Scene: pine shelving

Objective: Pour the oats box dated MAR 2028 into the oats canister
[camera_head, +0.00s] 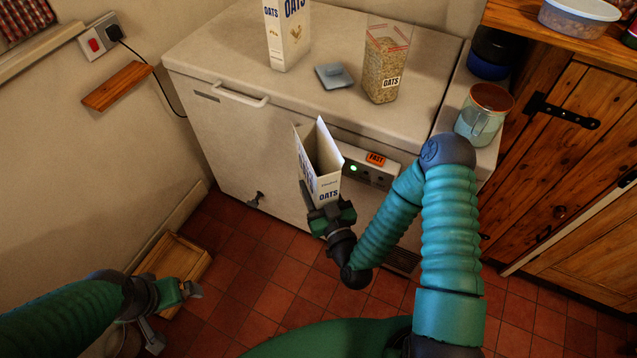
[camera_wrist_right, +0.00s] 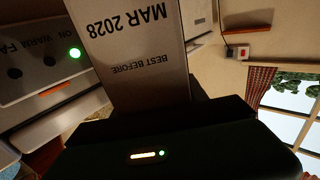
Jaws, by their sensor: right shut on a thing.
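My right gripper (camera_head: 328,212) is shut on an open-topped oats box (camera_head: 327,186), held in front of the freezer, below its top edge. The right wrist view shows BEST BEFORE MAR 2028 upside down on this box (camera_wrist_right: 135,50). Its flaps stand open; no oats show inside from here. The oats canister (camera_head: 384,72) is clear, labelled OATS, with oats filling most of it, and stands open on the freezer. A grey-blue lid (camera_head: 334,76) lies to its left. My left gripper (camera_head: 172,316) is open and empty at lower left.
A second oats box (camera_head: 287,40) stands on the freezer top (camera_head: 225,50) at the back. A wooden crate (camera_head: 172,262) is on the floor. The freezer's left top is clear.

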